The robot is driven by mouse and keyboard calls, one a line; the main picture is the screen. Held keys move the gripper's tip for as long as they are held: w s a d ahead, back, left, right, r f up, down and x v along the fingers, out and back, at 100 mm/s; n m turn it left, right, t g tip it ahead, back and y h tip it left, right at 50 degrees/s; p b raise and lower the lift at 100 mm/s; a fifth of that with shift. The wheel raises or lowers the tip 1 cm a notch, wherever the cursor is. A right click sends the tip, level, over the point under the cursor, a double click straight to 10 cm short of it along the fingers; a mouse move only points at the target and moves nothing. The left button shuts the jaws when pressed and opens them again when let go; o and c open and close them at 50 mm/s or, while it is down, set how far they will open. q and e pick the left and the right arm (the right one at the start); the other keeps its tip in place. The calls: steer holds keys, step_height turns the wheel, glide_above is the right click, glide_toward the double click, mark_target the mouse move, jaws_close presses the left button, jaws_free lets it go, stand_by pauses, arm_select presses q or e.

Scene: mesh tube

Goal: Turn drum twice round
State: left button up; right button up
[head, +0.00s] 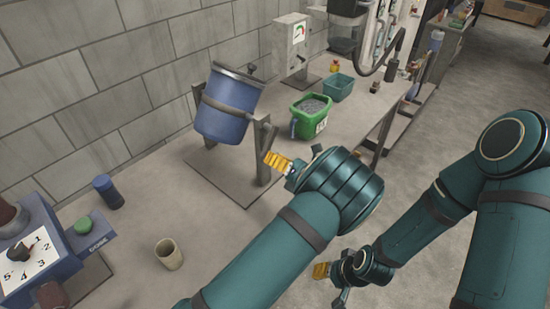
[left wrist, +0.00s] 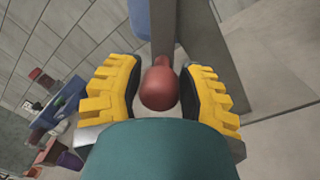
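The blue drum (head: 222,118) hangs tilted between two grey posts on a flat base plate on the bench. A dark band goes round it. A crank shows at the right post, partly behind my left gripper (head: 277,161). In the left wrist view, a red ball knob (left wrist: 160,86) lies between the two yellow fingers of that gripper (left wrist: 162,88). The fingers stand apart on either side of the knob, and I see no clear grip on it. My right gripper (head: 322,271) is low in the head view, away from the drum; its opening is unclear.
A green container (head: 311,124) with grey contents and a teal bin (head: 339,87) stand right of the drum. A beige cup (head: 169,254), a dark blue cylinder (head: 108,192) and a blue numbered dial device (head: 60,245) are at the left. Bare bench lies between.

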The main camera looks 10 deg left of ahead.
arm_select(q)
steer(key=shift+o, duration=1.3)
steer(key=v, duration=0.7)
steer(key=shift+s+d, duration=0.15)
steer(key=shift+d, duration=0.05)
